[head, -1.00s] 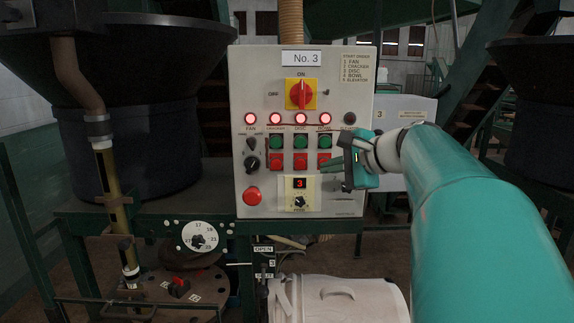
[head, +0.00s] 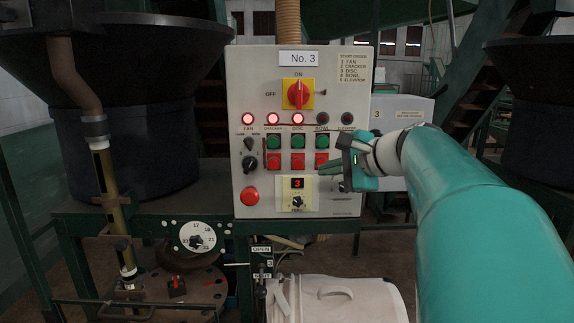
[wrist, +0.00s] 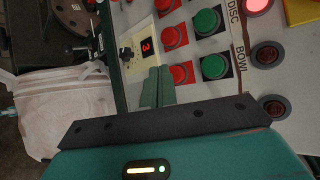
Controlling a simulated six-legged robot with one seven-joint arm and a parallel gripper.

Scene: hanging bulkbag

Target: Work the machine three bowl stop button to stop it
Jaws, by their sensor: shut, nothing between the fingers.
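The No. 3 control panel (head: 350,95) stands upright in the head view. Its red bowl stop button (head: 321,160) sits below the green bowl start button (head: 320,142); in the wrist view the red one (wrist: 181,72) is just beyond my fingertips. The bowl lamp (head: 321,118) is dark, while the fan, cracker and disc lamps (head: 298,118) glow red. My gripper (head: 322,171) is shut and empty, its fingertips close to the lower edge of the bowl stop button. I cannot tell whether they touch. The closed fingers also show in the wrist view (wrist: 157,88).
A red rotary switch (head: 298,94) is above the lamps. A red mushroom button (head: 250,196) is at the panel's lower left, and a small display unit (head: 297,192) is below the stop buttons. A white bulk bag (head: 340,298) is below the panel.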

